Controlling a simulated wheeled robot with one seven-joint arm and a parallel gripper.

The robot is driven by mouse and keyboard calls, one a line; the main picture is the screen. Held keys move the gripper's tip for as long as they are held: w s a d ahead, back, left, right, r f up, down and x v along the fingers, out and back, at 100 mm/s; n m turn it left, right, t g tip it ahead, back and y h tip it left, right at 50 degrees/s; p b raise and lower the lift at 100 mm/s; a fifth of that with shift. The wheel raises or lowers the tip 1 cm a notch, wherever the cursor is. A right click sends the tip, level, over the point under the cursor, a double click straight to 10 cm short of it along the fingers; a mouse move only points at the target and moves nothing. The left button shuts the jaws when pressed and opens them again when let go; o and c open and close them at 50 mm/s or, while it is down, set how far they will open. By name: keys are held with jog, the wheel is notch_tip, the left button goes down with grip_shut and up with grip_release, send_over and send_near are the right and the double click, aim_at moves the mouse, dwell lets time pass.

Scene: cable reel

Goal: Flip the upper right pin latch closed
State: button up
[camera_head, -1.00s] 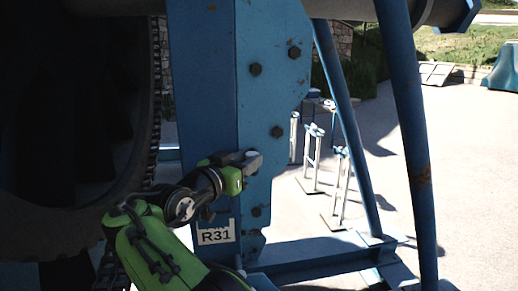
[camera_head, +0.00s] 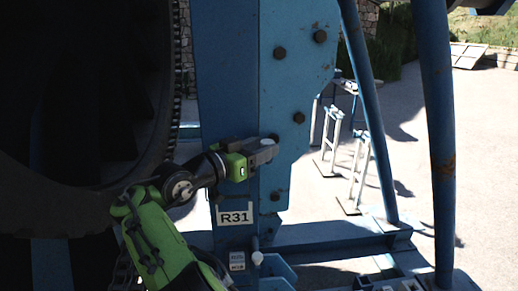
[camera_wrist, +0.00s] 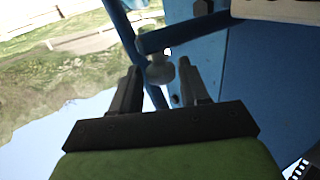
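My gripper (camera_head: 266,150) reaches right across the blue upright (camera_head: 228,90) in the head view, level with its lower bolts and above the R31 label (camera_head: 234,217). In the wrist view my gripper (camera_wrist: 158,66) has two dark fingers standing apart, with nothing clamped between them. A pale rounded knob (camera_wrist: 160,70), which looks like a pin handle, shows between the fingertips, beside a blue bar; I cannot tell whether it touches a finger. In the head view a small pale pin (camera_head: 257,258) stands below the label. I cannot tell which one is the upper right latch.
The dark reel (camera_head: 90,110) with its chain fills the left. Blue slanted legs (camera_head: 372,130) stand to the right on a blue base beam (camera_head: 330,241). Grey stands (camera_head: 360,170) are on the open paved ground behind.

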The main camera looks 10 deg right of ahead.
jog(key=shift+o, duration=1.1)
jog(key=shift+w+d, duration=0.1)
jog(key=v, duration=1.6)
jog(key=shift+w+f, duration=0.1)
jog(key=shift+c, duration=0.2)
